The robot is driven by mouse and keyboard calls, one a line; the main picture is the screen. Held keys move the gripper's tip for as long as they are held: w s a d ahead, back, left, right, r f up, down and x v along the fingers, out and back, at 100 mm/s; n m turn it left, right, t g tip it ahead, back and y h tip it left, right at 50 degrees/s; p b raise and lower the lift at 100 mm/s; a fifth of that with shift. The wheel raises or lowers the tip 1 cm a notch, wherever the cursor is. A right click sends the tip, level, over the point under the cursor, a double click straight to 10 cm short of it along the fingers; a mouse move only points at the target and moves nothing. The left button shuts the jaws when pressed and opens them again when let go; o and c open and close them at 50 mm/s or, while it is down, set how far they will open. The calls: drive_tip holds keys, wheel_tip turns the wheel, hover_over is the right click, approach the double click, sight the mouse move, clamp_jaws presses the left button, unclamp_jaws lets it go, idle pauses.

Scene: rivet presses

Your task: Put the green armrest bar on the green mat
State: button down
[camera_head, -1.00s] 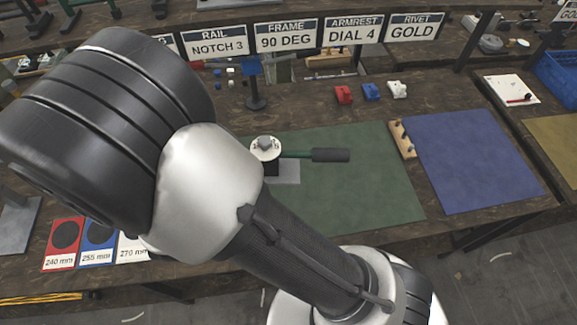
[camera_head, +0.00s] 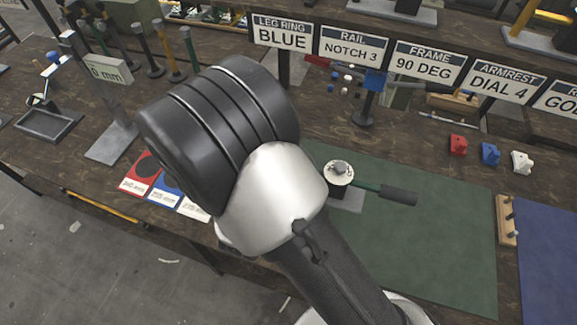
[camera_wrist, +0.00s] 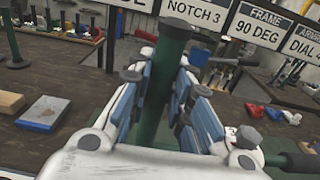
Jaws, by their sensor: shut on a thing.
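The green armrest bar (camera_wrist: 160,85) stands roughly upright between the fingers of my gripper (camera_wrist: 168,105) in the wrist view; the fingers' blue pads close on it from both sides. Its lower end is hidden behind the gripper body. In the head view my own arm hides the gripper and the bar. The green mat (camera_head: 440,225) lies flat on the bench to the right of my arm in the head view. My arm covers part of its left side.
A dial fixture (camera_head: 338,172) with a dark-handled green lever sits at the mat's left. A wooden peg block (camera_head: 505,222) and a blue mat (camera_head: 550,245) lie to its right. Red, blue and white clamps (camera_head: 490,153) stand behind. A post with a sign (camera_head: 108,72) stands left.

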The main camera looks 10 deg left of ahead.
wheel_tip(320, 180, down, 10)
drive_tip(key=b, duration=0.2)
drive_tip(key=shift+r+b, duration=0.25)
drive_tip(key=shift+b, duration=0.05)
drive_tip(key=shift+f, duration=0.2)
drive_tip(key=c, duration=1.5)
unclamp_jaws()
drive_tip(key=shift+o, duration=0.2)
drive_tip(key=shift+r, duration=0.1)
drive_tip(key=shift+s+r, duration=0.1)
drive_tip(key=shift+s, duration=0.05)
drive_tip(key=s+a+p, duration=0.1)
drive_tip(key=s, duration=1)
drive_tip(key=shift+s+a+p, duration=0.3)
drive_tip(key=shift+p, duration=0.05)
